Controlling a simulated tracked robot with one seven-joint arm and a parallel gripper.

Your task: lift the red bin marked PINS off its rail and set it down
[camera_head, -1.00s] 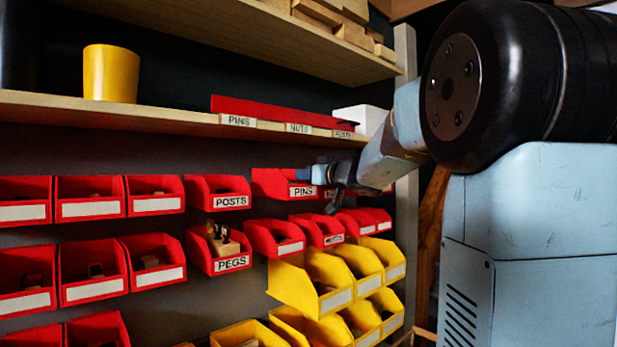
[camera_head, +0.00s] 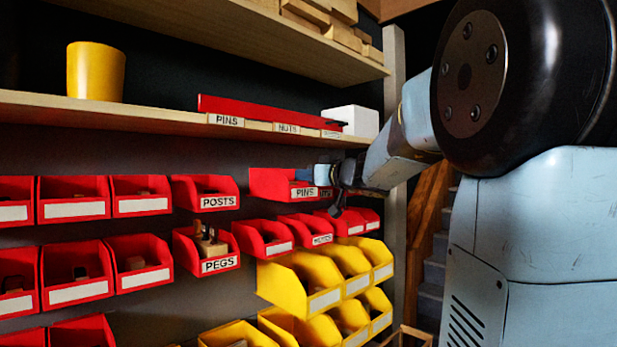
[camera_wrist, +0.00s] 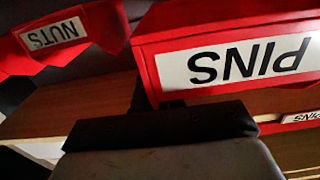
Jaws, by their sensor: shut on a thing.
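The red PINS bin (camera_head: 272,183) is in the middle of the head view, in front of the wall of bins, its label facing out. My gripper (camera_head: 322,174) is shut on its right side; the jaws partly cover that side. In the wrist view the PINS bin (camera_wrist: 145,50) is large and upside down, with a dark jaw (camera_wrist: 160,126) close below its label. The rail behind the bin is hidden, and I cannot see any contact between them.
A wooden shelf (camera_head: 140,115) with PINS, NUTS and POSTS labels runs just above. Red bins marked POSTS (camera_head: 205,192) and PEGS (camera_head: 206,250) hang left. Yellow bins (camera_head: 300,280) hang below. A white box (camera_head: 352,120) and yellow cup (camera_head: 95,72) stand on the shelf.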

